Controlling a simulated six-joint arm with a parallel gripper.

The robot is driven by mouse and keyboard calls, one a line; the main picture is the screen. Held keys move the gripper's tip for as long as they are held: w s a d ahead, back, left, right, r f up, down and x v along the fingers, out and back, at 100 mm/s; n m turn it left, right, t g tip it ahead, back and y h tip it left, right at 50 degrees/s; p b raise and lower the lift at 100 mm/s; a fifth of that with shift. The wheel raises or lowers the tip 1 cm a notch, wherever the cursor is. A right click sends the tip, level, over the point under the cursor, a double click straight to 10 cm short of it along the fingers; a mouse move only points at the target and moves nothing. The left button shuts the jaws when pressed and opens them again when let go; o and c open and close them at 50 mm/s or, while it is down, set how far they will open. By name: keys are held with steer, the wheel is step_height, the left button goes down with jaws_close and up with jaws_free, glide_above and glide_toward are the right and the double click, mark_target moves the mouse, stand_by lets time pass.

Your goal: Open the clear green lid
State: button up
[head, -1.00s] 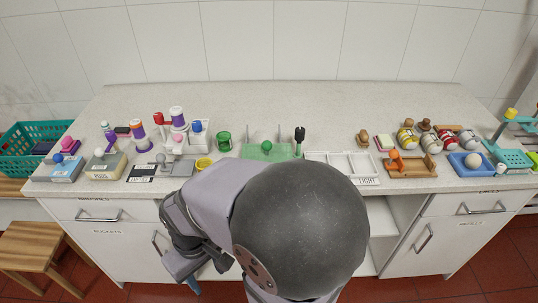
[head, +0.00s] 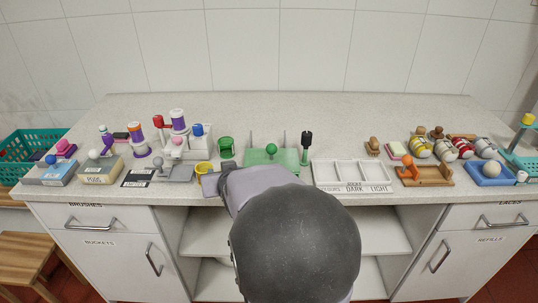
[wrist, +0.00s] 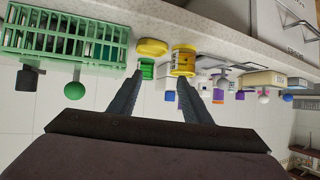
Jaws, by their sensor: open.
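The clear green lid (head: 285,158) lies on a low box in the middle of the counter, with a round green knob (head: 271,148) standing up from it. It looks closed. In the wrist view, which is upside down, the green lid (wrist: 60,38) shows at the upper left, with the knob (wrist: 75,91) hanging downward in the picture. My gripper (wrist: 160,78) is open and empty in the wrist view, with the lid to the left of its fingers, apart from them. In the head view my arm hides the fingers.
A yellow pot (head: 204,169) and a green cup (head: 226,147) stand left of the lid; both show beyond my fingers in the wrist view. A white divided tray (head: 352,187) lies further right. The counter behind is clear.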

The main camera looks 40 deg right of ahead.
mark_target(273, 152)
steer(key=s+d+r+t+h+b, duration=0.1)
steer(key=d+r, duration=0.1)
steer(key=d, duration=0.2)
steer(key=s+d+r+m+t+h+b, duration=0.1)
steer(key=d+r+h, duration=0.1)
steer(key=d, duration=0.2)
steer(key=s+d+r+t+h+b, duration=0.1)
steer(key=d+r+h, duration=0.1)
steer(key=d, duration=0.2)
steer(key=shift+s+r, duration=0.1)
steer(key=shift+r, duration=0.05)
steer(key=f, duration=0.1)
steer(key=s+f+n+b, duration=0.1)
steer(key=s+d+f+n+t+b, duration=0.1)
steer(key=f, duration=0.1)
steer(key=shift+s+f, duration=0.1)
steer(key=shift+s, duration=0.05)
steer(key=shift+s+a+f+b, duration=0.1)
steer(key=shift+s+f+b, duration=0.15)
steer(key=shift+s+b, duration=0.05)
steer(key=shift+p+x, duration=0.6)
steer(key=shift+x, duration=3.1)
